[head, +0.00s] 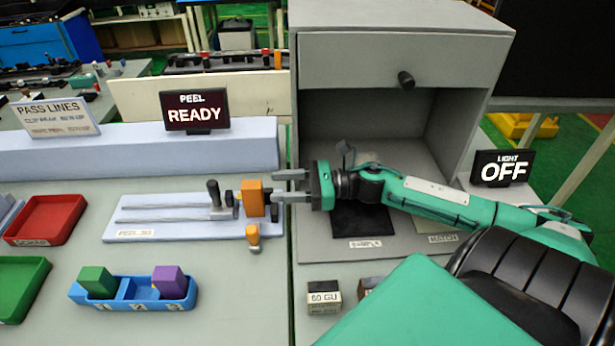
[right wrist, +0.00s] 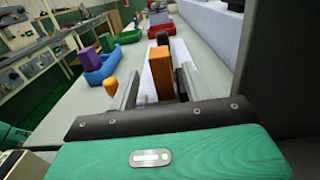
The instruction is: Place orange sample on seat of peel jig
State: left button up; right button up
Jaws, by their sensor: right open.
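The orange sample (head: 252,198) is an upright block at the right end of the peel jig (head: 175,216), a pale plate with rails and a dark-handled slide. It appears to stand on the jig's seat, which it hides. My right gripper (head: 273,187) is open just right of the block, its fingers pointing at it. In the right wrist view the orange sample (right wrist: 161,73) stands upright beyond and between the two spread fingers (right wrist: 157,88), with no clear contact. My left gripper is not in view.
A blue tray (head: 133,306) holds a green block (head: 97,281) and a purple block (head: 169,281); its middle compartment is empty. Red (head: 45,220) and green (head: 22,290) bins stand left. The grey booth (head: 300,120) rises behind my right arm. The jig sign reads PEEL READY (head: 195,110).

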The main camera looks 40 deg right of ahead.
jog(key=shift+b+v, duration=0.3)
jog(key=shift+v, duration=2.25)
